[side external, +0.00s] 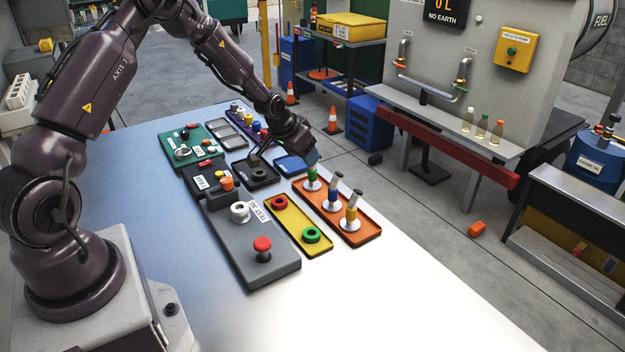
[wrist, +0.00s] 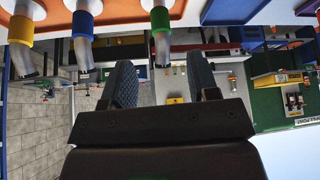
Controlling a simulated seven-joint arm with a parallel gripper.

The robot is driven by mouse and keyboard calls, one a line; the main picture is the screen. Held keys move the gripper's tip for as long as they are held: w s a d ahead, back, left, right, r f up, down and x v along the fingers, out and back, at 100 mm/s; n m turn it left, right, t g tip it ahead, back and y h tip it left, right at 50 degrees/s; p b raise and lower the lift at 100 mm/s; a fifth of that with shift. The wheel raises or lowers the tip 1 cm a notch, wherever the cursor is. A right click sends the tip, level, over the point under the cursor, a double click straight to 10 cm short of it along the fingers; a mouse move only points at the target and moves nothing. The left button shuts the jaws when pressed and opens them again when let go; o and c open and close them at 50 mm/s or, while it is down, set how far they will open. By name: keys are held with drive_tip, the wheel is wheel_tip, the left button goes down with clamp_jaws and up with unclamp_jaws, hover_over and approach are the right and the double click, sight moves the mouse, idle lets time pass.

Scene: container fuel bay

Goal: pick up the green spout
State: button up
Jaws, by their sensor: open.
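The green spout (side external: 312,184), a grey nozzle with a green collar, stands on the orange tray (side external: 371,236) at its far end. Its top is hidden by my gripper (side external: 312,157), which is close above it in the side view. In the wrist view the green spout (wrist: 160,22) is at the top edge, beyond the fingertips and in line with the gap between the fingers. My gripper (wrist: 165,78) is open, with nothing between its fingers. I cannot tell whether a finger touches the spout.
A blue-collared spout (side external: 333,195) and a yellow-collared spout (side external: 351,212) stand beside it on the same tray. A yellow tray (side external: 290,232) with red and green rings lies to the left. A small blue tray (side external: 290,166) is close by. The table front is clear.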

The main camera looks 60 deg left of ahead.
sight(313, 171)
drive_tip(key=x, duration=0.7)
drive_tip(key=shift+a+f, duration=0.15)
drive_tip(key=shift+c, duration=0.2)
clamp_jaws()
